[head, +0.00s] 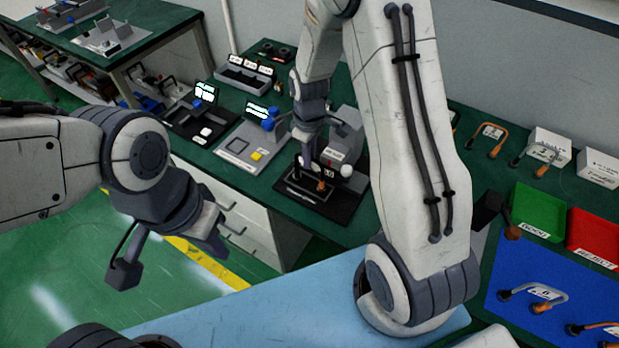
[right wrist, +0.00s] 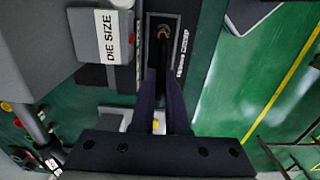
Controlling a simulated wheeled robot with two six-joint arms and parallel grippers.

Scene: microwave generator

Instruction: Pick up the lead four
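Bent leads with copper ends and number tags lie on the right of the head view: one on the green bench (head: 488,138), another (head: 541,153) near the white boxes, and one (head: 540,292) on the blue mat. I cannot surely read a four on any tag. My right gripper (head: 309,158) is over the black die fixture (head: 316,205). In the right wrist view its fingers (right wrist: 162,75) are close together, pointing at a copper piece (right wrist: 162,33) in the fixture; whether they grip anything is unclear. My left gripper (head: 165,262) is open and empty, over the floor.
A green GOOD tray (head: 538,211) and a red REJECT tray (head: 594,234) stand at the right. A DIE SIZE block (right wrist: 102,36) is beside my right gripper. A grey panel with a yellow button (head: 240,148) stands left of the fixture. Open floor lies at the left.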

